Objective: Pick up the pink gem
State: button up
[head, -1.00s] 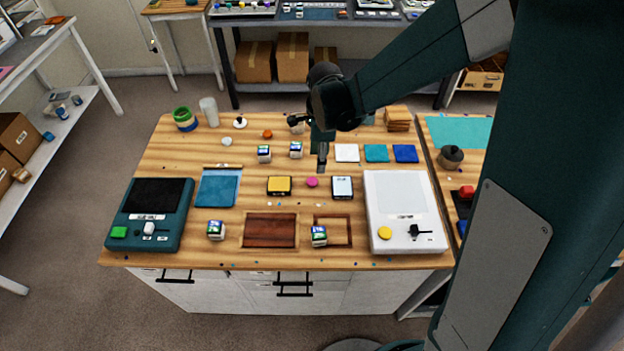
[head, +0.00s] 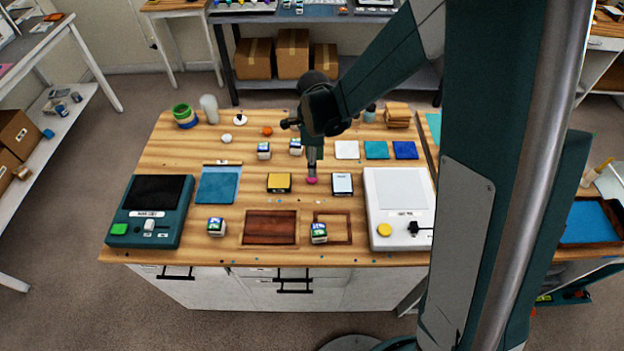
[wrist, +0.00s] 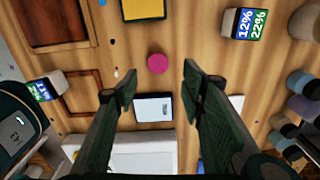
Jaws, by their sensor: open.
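The pink gem (head: 311,180) lies on the wooden worktop between a yellow-topped block and a small white-topped block. In the wrist view the pink gem (wrist: 157,63) is a round magenta piece just beyond the fingertips, about midway between them. My gripper (head: 311,168) points down over the gem in the head view, its tips close to it. In the wrist view my gripper (wrist: 158,78) has its two fingers spread wide with nothing between them. I cannot tell the exact height of the tips above the gem.
The yellow-topped block (head: 279,183) stands left of the gem and the white-topped block (head: 342,184) right of it. A white device (head: 385,235) is further right. An empty wooden frame (head: 333,217) and a dark wood panel (head: 270,228) lie nearer the front.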

aim_at(312, 179)
jog(key=shift+f, duration=0.85)
jog(key=shift+s+f, duration=0.2)
jog(key=shift+f, duration=2.4)
jog(key=c, duration=0.9)
